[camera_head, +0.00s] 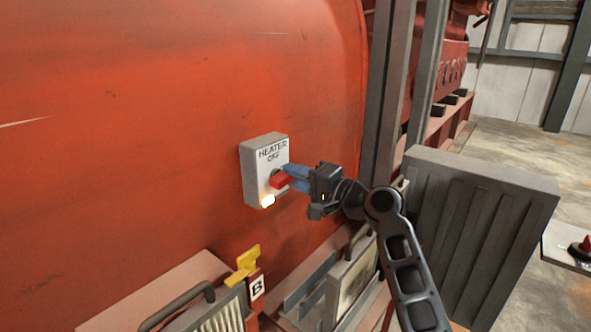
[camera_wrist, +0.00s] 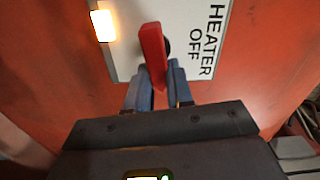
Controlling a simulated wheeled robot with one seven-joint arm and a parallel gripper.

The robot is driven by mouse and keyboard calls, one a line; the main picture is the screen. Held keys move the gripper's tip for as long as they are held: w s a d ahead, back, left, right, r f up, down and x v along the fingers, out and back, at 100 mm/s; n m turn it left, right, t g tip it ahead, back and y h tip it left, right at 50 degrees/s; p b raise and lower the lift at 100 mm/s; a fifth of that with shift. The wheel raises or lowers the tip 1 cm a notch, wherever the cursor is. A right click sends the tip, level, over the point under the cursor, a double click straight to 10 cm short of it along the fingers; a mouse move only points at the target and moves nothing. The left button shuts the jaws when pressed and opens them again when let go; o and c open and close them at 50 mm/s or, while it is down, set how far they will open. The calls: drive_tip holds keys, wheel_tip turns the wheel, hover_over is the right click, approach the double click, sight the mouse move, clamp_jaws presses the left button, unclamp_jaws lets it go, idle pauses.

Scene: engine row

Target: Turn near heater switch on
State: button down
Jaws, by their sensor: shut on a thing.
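The heater switch box (camera_head: 250,175) is a grey box with a white face on the red machine wall. Its face reads HEATER OFF, and it also shows in the wrist view (camera_wrist: 205,18). A red switch handle (camera_head: 280,181) sticks out of its face; it shows in the wrist view (camera_wrist: 152,50) too. A small lamp (camera_head: 267,201) at the box's lower edge glows warm white. My gripper (camera_head: 291,177) has blue fingers and is shut on the red handle, one finger on each side in the wrist view (camera_wrist: 158,85). The handle's pivot is partly hidden.
Below the box are a yellow latch (camera_head: 243,264), a plate marked B (camera_head: 257,287) and a framed filter panel (camera_head: 352,285). A grey post (camera_head: 388,90) and a ribbed grey cabinet (camera_head: 480,225) stand to the right. Open floor (camera_head: 530,155) lies beyond.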

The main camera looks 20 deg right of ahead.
drive_tip(key=shift+m+p, duration=0.35)
drive_tip(key=shift+m, duration=0.45)
drive_tip(key=c, duration=1)
unclamp_jaws()
drive_tip(key=shift+w+f, duration=0.1)
drive_tip(key=shift+f, duration=0.05)
drive_tip(key=b+v, duration=0.1)
drive_tip(key=v, duration=0.6)
drive_tip(key=shift+s+d+b, duration=0.15)
drive_tip(key=shift+s+b, duration=0.2)
drive_tip(key=shift+f, duration=0.1)
